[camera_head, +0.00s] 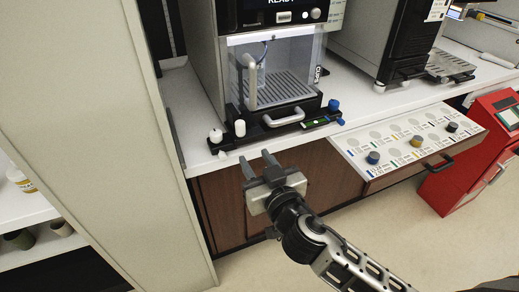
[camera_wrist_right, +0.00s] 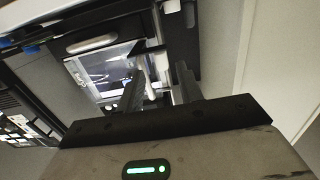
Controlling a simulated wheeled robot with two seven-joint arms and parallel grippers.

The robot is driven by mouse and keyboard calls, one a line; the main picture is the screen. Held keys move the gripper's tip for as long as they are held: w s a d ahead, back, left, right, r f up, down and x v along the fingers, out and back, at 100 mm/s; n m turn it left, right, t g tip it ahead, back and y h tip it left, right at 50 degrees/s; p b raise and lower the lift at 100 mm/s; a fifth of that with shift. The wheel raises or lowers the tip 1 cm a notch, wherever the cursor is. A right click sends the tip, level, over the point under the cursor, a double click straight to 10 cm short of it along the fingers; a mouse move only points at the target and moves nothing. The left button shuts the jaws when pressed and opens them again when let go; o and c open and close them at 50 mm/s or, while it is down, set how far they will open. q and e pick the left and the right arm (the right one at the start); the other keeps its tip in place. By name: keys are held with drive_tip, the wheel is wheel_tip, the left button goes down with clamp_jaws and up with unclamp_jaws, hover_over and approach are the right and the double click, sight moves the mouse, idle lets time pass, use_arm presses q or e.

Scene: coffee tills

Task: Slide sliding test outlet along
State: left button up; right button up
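The machine (camera_head: 270,60) has a clear front panel with a grey upright bar handle (camera_head: 250,82). Below it is a black base (camera_head: 255,128) with a grey pull bar (camera_head: 284,118), white knobs (camera_head: 239,128) at left and a blue knob (camera_head: 333,105) at right. I cannot tell which part is the sliding test outlet. My right gripper (camera_head: 257,160) is open and empty, in front of and below the counter edge near the white knobs. In the right wrist view its fingers (camera_wrist_right: 158,72) are apart, with the machine front beyond them. My left gripper is not in view.
An open drawer (camera_head: 378,180) with several coloured knobs juts out to the right. A red cabinet (camera_head: 465,165) stands beyond it. A tall pale panel (camera_head: 85,110) closes off the left. The floor (camera_head: 440,250) at lower right is clear.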

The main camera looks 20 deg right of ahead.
sight(242, 131)
drive_tip(key=shift+t, duration=0.3)
drive_tip(key=w, duration=0.2)
drive_tip(key=w+r, duration=0.1)
drive_tip(key=w, duration=0.2)
drive_tip(key=w+p, duration=0.1)
drive_tip(key=w, duration=0.2)
drive_tip(key=shift+w+a+r, duration=0.1)
drive_tip(key=shift+w+r, duration=0.05)
drive_tip(key=shift+r, duration=0.25)
drive_tip(key=shift+w+f, duration=0.1)
drive_tip(key=shift+w, duration=0.1)
drive_tip(key=shift+c, duration=1.2)
drive_tip(key=c, duration=0.5)
